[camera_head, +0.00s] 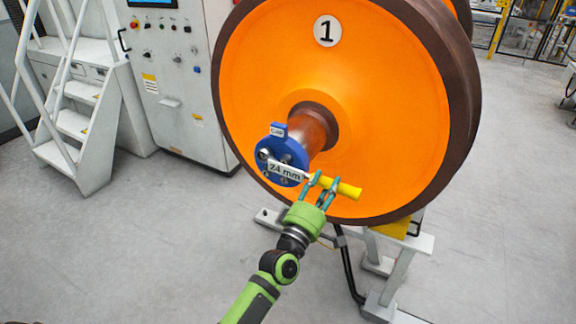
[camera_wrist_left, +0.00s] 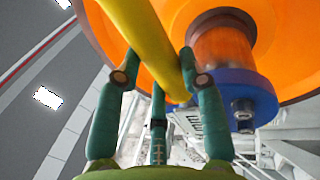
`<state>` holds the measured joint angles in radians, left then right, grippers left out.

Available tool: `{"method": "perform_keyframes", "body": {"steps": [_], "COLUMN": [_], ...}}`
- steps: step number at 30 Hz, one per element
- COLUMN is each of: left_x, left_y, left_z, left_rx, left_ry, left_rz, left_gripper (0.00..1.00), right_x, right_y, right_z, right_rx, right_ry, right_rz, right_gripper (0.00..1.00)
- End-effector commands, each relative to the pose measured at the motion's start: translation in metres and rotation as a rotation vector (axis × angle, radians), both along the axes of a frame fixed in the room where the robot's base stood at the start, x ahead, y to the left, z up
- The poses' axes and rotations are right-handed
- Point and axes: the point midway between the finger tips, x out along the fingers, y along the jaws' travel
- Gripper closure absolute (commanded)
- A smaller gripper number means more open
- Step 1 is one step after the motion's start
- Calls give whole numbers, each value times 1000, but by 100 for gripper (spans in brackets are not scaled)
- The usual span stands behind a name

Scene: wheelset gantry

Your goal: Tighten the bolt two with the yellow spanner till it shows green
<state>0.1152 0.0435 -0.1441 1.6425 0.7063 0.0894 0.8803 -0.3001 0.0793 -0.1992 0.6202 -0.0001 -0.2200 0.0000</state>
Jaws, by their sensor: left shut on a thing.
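My left gripper (camera_head: 318,183) is shut on the yellow spanner (camera_head: 348,190), around its handle. The spanner lies roughly level across the front of the blue end cap (camera_head: 289,149). A white "24 mm" label (camera_head: 285,171) sits at its left end and hides part of the cap's lower face. Several bolts show on the cap, one at its upper left (camera_head: 264,154). I cannot tell which is bolt two, or whether the spanner head is on a bolt. In the left wrist view the yellow handle (camera_wrist_left: 143,38) passes between my fingers (camera_wrist_left: 160,68), left of a cap bolt (camera_wrist_left: 243,108).
The large orange wheel (camera_head: 375,90), marked 1, stands right behind the cap on its axle. A grey stand (camera_head: 385,270) supports it below. A control cabinet (camera_head: 172,80) and white steps (camera_head: 80,115) stand at left. The floor at lower left is clear.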

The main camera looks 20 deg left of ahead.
Motion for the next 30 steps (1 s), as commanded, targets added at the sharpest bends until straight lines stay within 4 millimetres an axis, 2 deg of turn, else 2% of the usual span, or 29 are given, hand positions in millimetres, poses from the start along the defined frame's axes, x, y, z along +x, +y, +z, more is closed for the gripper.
{"method": "perform_keyframes", "body": {"steps": [2,13,19,30], "left_x": [0,0,0,0], "left_y": [0,0,1,1], "left_z": [-4,-4,-13,-13], "left_rx": [22,28,71,79], "left_ry": [-6,-6,-9,-11], "left_rz": [1,2,2,2], "left_gripper": [100,100,100,100], "right_x": [0,0,0,0], "right_y": [0,0,0,0], "right_z": [-5,-5,-13,-13], "right_rx": [0,1,1,1], "right_ry": [0,0,0,0], "right_rz": [0,0,1,1], "right_gripper": [60,60,60,60]}}
